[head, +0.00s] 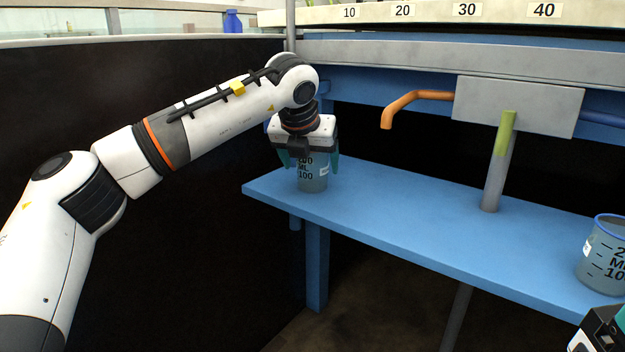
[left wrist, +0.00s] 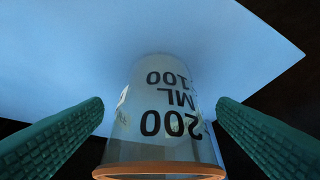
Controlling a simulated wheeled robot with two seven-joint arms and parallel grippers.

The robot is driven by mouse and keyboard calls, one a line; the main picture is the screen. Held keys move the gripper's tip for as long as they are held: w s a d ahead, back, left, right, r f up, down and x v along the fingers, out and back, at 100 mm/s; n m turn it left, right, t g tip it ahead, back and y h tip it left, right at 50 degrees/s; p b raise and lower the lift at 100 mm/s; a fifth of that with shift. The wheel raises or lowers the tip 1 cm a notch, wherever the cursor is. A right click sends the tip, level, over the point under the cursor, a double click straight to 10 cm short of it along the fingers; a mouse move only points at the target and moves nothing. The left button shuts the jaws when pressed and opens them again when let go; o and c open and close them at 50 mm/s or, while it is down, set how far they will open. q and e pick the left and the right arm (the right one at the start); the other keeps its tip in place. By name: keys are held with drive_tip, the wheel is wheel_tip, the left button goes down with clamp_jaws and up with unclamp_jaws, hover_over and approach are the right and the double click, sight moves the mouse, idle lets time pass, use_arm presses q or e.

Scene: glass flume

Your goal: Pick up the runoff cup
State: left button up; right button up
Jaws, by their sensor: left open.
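A clear measuring cup (head: 312,182) marked in ML stands upright on the blue shelf, near its left end. In the left wrist view the cup (left wrist: 160,125) shows an orange rim and black 200 and 100 marks. My left gripper (head: 310,163) points down over it, open, with one green finger on each side of the cup. In the left wrist view a gap shows between each finger and the cup wall. In the head view the gripper hides the cup's top. Part of my right gripper (head: 604,332) shows at the bottom right corner; its fingertips are cut off.
A second cup with a blue rim (head: 604,255) stands at the shelf's right. A grey post (head: 495,178) rises from the blue shelf (head: 420,222). An orange bent pipe (head: 410,100) hangs above it. The shelf between the first cup and the post is clear.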

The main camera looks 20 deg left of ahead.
use_arm(q)
drive_tip(key=shift+b+x, duration=0.3)
drive_tip(key=shift+x, duration=0.9)
drive_tip(key=c, duration=1.1)
drive_tip(key=shift+o, duration=0.2)
drive_tip(key=shift+r, duration=0.1)
drive_tip(key=shift+r, duration=0.1)
